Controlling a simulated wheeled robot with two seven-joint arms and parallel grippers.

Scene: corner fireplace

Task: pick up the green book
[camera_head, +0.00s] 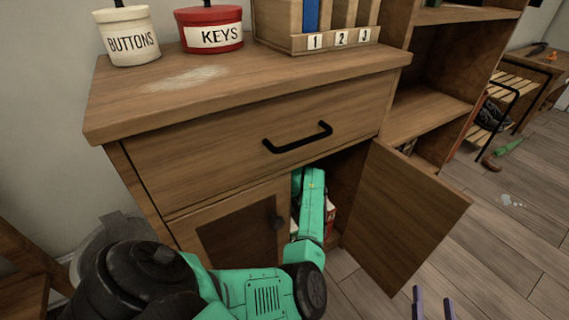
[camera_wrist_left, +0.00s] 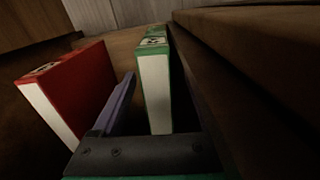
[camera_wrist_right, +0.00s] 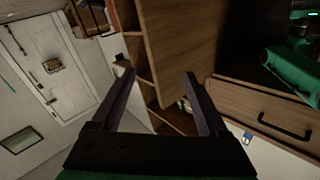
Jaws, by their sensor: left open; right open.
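The green book (camera_wrist_left: 154,92) stands upright inside the cabinet, its pale page edge facing the left wrist camera. My left gripper (camera_wrist_left: 150,88) is open. One purple finger shows left of the green book, in the gap between it and a red book (camera_wrist_left: 78,92); the other finger is hard to make out in the dark on the right. Whether the fingers touch the book I cannot tell. In the head view my left arm reaches into the cabinet and hides the gripper. My right gripper (camera_head: 433,304) is open and empty, outside near the open door; it also shows in the right wrist view (camera_wrist_right: 159,75).
The cabinet door (camera_head: 405,215) stands open on the right; the left door (camera_head: 235,230) is closed. A drawer with a black handle (camera_head: 298,138) is above. The buttons jar (camera_head: 130,42), keys jar (camera_head: 210,35) and numbered organizer (camera_head: 325,40) stand on top.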

